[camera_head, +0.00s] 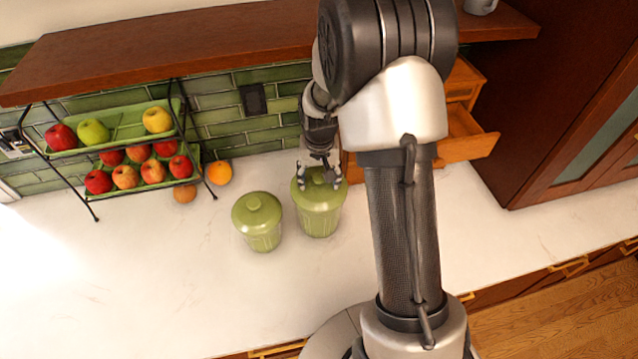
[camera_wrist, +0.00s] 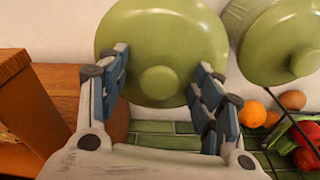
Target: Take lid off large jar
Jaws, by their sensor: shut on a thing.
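The large green jar (camera_head: 320,222) stands upright on the white counter with its round green lid (camera_head: 318,198) on top. My gripper (camera_head: 320,180) reaches down from above, with one finger on each side of the lid's top. In the wrist view the lid (camera_wrist: 160,32) fills the upper middle, and its round knob shows between my two blue-grey fingers. My gripper is shut on the lid; exactly where the fingers touch is hard to see. The jar body is hidden behind the lid in the wrist view.
A smaller lidded green jar (camera_head: 262,238) stands close on the left. A tiered fruit rack (camera_head: 88,208) is further left, with an orange (camera_head: 219,173) beside it. A wooden shelf (camera_head: 190,50) hangs above. Open drawers (camera_head: 468,140) are at the right. The front left counter is clear.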

